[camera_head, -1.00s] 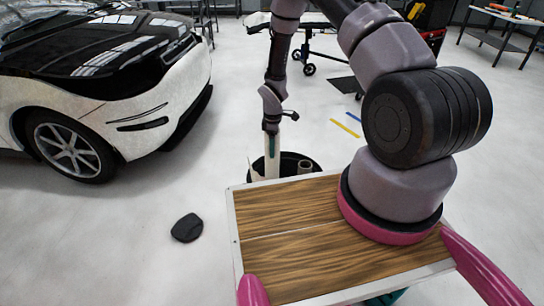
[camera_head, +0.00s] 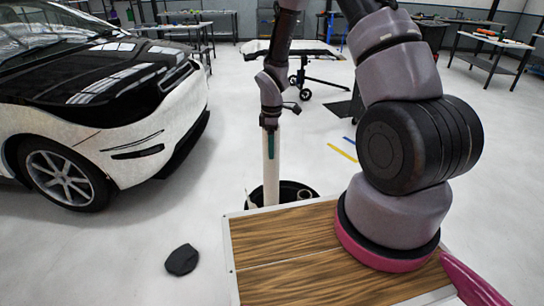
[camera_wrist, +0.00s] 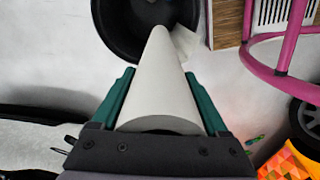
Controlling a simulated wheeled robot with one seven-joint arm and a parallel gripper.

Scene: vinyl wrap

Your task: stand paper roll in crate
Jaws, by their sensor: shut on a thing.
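My gripper (camera_head: 270,142) is shut on a white paper roll (camera_head: 270,178), which hangs upright below it. In the wrist view the roll (camera_wrist: 158,90) sits between the two green fingers, and its far end overlaps the dark inside of a round black crate (camera_wrist: 108,35). In the head view the crate (camera_head: 312,193) stands on the floor behind my wooden deck, and the roll crosses its left part. The roll's lower end is hidden there, so I cannot tell how deep it reaches.
A white and black car (camera_head: 100,105) stands at the left. A dark flat object (camera_head: 182,259) lies on the floor. A wheeled stand (camera_head: 305,75) and a workbench (camera_head: 488,50) are farther back. The floor between car and crate is clear.

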